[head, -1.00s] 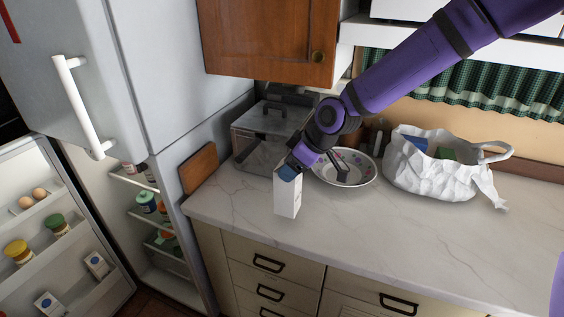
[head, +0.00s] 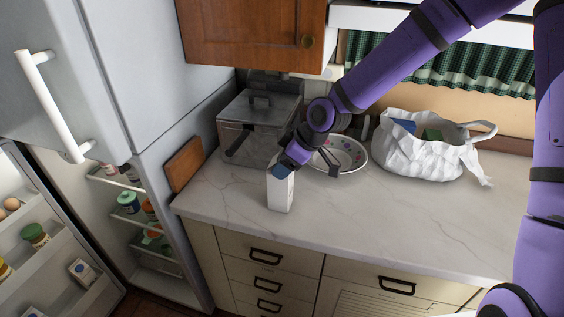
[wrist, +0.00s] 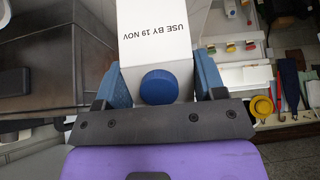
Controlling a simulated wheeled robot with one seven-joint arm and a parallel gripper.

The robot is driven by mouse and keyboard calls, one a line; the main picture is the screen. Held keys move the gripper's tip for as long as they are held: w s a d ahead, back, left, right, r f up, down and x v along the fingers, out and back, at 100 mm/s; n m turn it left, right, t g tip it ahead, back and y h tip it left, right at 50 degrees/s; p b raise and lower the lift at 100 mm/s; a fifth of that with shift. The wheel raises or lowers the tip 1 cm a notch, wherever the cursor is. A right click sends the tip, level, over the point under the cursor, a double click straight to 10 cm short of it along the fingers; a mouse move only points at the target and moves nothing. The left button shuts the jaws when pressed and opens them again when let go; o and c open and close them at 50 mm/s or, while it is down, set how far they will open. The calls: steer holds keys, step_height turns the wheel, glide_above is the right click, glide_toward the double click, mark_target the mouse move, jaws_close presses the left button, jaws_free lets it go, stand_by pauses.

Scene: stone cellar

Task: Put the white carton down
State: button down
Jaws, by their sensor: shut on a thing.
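The white carton (head: 281,192) is upright at the left end of the marble countertop (head: 400,215), near its front edge. My gripper (head: 284,170) is shut on the upper part of the carton, coming from above and behind. In the wrist view the carton (wrist: 165,35) shows a blue round cap and the print "USE BY 19 NOV", with the blue fingers of my gripper (wrist: 160,85) on both sides of it. I cannot tell whether the carton's base touches the counter.
A white bag (head: 425,155) stands farther right. A wooden board (head: 184,164) leans by the open fridge (head: 130,215). The counter's front middle is clear.

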steer(key=shift+c, duration=1)
jaws_free()
steer(key=shift+f, duration=0.1)
steer(key=v, duration=1.2)
